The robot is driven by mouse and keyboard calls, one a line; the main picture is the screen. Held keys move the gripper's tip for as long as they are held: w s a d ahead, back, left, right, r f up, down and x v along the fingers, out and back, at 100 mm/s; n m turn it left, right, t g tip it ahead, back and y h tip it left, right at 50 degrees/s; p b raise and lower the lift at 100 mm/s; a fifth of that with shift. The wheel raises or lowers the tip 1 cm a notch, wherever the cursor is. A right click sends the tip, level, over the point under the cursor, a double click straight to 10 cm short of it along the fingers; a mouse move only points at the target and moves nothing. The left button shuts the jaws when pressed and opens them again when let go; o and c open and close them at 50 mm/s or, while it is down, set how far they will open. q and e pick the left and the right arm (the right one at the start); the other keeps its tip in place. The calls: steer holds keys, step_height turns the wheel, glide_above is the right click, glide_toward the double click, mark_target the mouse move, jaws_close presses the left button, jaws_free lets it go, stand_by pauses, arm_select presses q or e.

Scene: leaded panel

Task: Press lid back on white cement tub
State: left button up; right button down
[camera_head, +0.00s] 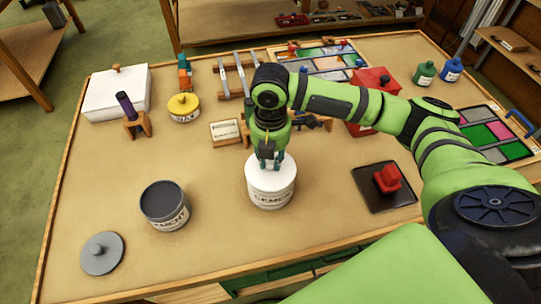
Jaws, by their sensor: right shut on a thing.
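The white cement tub (271,193) stands upright on the table, its label facing me. A white lid (262,166) covers its top. I cannot tell whether the lid is fully seated. My right gripper (270,160) points straight down over the lid and is shut on its knob, which the fingers mostly hide. My left gripper is not in view.
An open grey cement tub (165,205) stands to the left, with a grey lid (102,252) lying flat nearby. A dark tray (384,187) with a red object (387,178) lies to the right. A yellow-lidded tub (183,108) and wooden racks stand behind. The front middle is clear.

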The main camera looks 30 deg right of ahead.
steer(key=c, duration=1)
jaws_free()
steer(key=shift+o, duration=0.2)
steer(key=shift+f, duration=1.15)
stand_by(0.4)
steer(key=shift+r+p, duration=0.15)
steer(key=shift+p, duration=0.4)
stand_by(1.0)
steer(key=o, duration=0.7)
steer(key=shift+c, duration=0.2)
steer(key=shift+r, duration=0.1)
